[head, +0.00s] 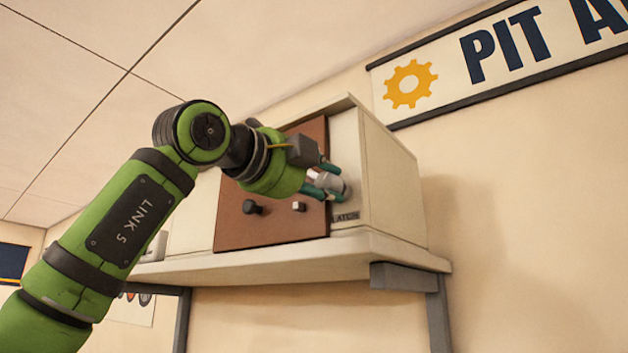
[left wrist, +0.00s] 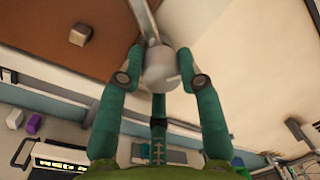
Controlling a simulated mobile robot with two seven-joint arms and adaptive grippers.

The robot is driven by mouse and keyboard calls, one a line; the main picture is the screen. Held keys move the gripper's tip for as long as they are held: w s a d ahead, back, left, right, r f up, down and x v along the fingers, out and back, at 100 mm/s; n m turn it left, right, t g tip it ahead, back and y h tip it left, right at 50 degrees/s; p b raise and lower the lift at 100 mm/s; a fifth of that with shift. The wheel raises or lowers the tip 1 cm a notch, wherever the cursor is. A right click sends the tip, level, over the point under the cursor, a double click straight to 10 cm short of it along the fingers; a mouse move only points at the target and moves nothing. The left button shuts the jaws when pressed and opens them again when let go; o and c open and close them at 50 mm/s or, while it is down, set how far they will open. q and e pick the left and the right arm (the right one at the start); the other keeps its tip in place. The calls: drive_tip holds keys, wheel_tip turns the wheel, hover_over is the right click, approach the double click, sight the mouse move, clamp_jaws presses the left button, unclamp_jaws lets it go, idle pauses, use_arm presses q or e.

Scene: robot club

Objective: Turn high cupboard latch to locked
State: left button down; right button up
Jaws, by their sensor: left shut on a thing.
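The high cupboard (head: 392,185) stands on a shelf, with a brown front panel (head: 235,230). Its grey latch (head: 330,182) is at the panel's right edge, above a partly hidden "LATCH" label (head: 346,217). My left gripper (head: 322,187) reaches it from the left and is shut on the latch. In the left wrist view the green fingers (left wrist: 160,82) close around the rounded grey latch (left wrist: 158,66), and a pale bar runs up from it. The fingers and wrist hide part of the latch in the head view, and I cannot tell its exact turn. My right gripper is not in view.
A dark knob (head: 253,207) and a small pale knob (head: 299,206) stick out of the brown panel below my wrist. The cream shelf (head: 300,258) juts out beneath, on grey supports (head: 400,277). A banner (head: 480,60) hangs on the wall; the wall at right is clear.

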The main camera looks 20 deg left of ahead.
use_arm(q)
drive_tip(key=shift+d+f+n+b, duration=0.2)
drive_tip(key=shift+n+b, duration=0.2)
drive_tip(key=shift+n, duration=0.6)
drive_tip(key=n+b, duration=0.1)
drive_tip(key=n, duration=0.3)
drive_tip(key=shift+r, duration=0.2)
drive_tip(key=shift+s+a+r+n+t+y+b, duration=0.1)
drive_tip(key=shift+n+t+y+b, duration=0.1)
drive_tip(key=shift+n, duration=0.25)
drive_tip(key=shift+r+n+t+y+b, duration=0.1)
drive_tip(key=shift+n+b, duration=0.05)
drive_tip(key=shift+n, duration=0.3)
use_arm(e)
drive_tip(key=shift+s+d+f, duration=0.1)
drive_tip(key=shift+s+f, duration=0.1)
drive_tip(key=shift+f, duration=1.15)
